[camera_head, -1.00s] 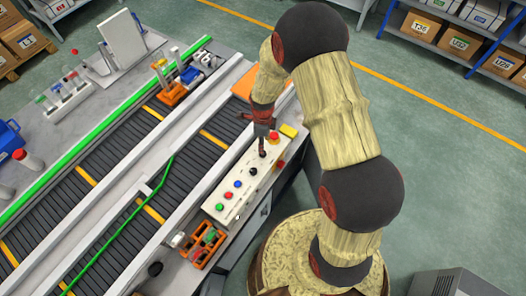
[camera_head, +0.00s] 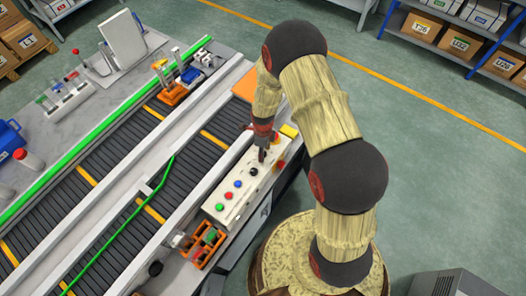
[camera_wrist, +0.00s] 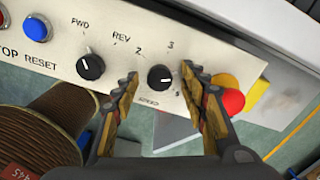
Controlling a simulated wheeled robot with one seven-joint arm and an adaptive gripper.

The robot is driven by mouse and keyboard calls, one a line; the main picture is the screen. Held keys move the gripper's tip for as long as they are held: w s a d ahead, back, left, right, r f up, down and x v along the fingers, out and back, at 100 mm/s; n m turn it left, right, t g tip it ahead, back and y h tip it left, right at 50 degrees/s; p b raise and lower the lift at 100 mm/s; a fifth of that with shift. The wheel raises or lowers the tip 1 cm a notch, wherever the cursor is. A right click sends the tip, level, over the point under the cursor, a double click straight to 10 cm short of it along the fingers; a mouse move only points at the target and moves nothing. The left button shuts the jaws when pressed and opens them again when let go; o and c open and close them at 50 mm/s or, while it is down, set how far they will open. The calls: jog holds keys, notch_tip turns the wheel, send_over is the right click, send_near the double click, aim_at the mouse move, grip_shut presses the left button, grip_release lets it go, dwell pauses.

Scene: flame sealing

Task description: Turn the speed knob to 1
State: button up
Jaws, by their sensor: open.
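The speed knob (camera_wrist: 160,77) is a round black dial with a white pointer line on the beige control panel (camera_wrist: 120,45). In the wrist view the numbers 2 and 3 show above it and a 5 at its lower right. My gripper (camera_wrist: 158,80) is open, with one finger on each side of the knob. I cannot tell whether the fingers touch it. In the head view my gripper (camera_head: 262,153) points down over the far part of the panel (camera_head: 228,200) and hides the knob there.
A black FWD/REV knob (camera_wrist: 90,67) sits left of the speed knob. A red mushroom button (camera_wrist: 233,101) with a yellow part (camera_wrist: 254,94) is close to the right finger. A blue button (camera_wrist: 37,29) is farther left. The conveyor (camera_head: 165,190) runs beside the panel.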

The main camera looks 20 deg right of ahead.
jog(key=shift+c, duration=0.8)
grip_shut()
